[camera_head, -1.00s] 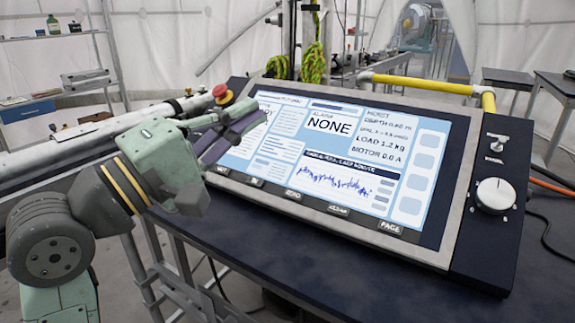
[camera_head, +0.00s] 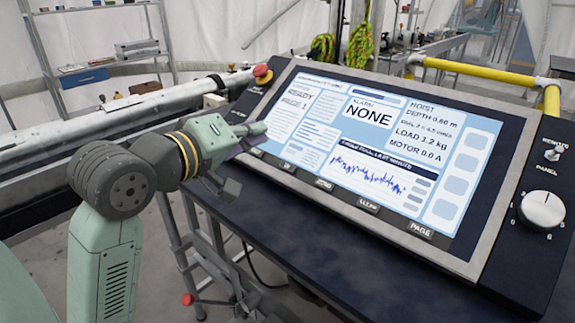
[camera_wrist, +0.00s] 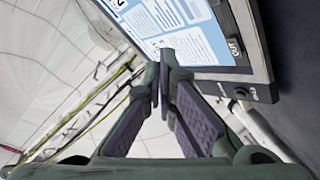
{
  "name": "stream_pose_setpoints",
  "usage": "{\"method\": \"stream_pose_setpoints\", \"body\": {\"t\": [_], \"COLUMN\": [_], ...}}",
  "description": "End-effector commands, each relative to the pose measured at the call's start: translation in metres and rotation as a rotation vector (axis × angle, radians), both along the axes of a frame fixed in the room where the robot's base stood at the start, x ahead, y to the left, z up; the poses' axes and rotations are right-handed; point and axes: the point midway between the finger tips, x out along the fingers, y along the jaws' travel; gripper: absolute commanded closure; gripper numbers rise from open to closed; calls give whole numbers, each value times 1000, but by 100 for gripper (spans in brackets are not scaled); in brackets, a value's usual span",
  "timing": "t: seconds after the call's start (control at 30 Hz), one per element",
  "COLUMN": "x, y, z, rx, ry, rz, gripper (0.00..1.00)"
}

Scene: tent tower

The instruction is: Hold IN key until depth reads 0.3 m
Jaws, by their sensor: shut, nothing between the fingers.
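The IN key (camera_head: 287,165) is a small dark key on the panel's lower frame, second from the left. Beside it is a key that reads OUT in the wrist view (camera_wrist: 234,47). The screen (camera_head: 370,130) shows READY, ALARM NONE, depth about 0.60 m, load 1.2 kg and motor 0.0 A. My gripper (camera_head: 262,130) is shut and empty, in front of the screen's lower left edge, up and left of the IN key. Its fingertips show in the wrist view (camera_wrist: 166,70). I cannot tell whether they touch the panel.
A red stop button (camera_head: 262,72) stands at the panel's upper left corner. More keys, ZERO (camera_head: 324,184) and PAGE (camera_head: 421,229) among them, line the lower frame. A white knob (camera_head: 542,210) is at the right. A yellow pipe (camera_head: 480,74) runs behind.

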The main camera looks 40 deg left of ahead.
Motion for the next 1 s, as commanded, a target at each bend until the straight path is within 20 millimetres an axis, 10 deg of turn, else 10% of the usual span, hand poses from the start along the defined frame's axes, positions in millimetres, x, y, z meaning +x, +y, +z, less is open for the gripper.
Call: {"method": "stream_pose_setpoints", "body": {"t": [0.43, 1.0], "x": [35, 46], "y": [-4, -5], "z": [-56, -65], "rx": [0, 0], "ry": [0, -1], "rz": [-4, -2], "gripper": [100, 100]}}
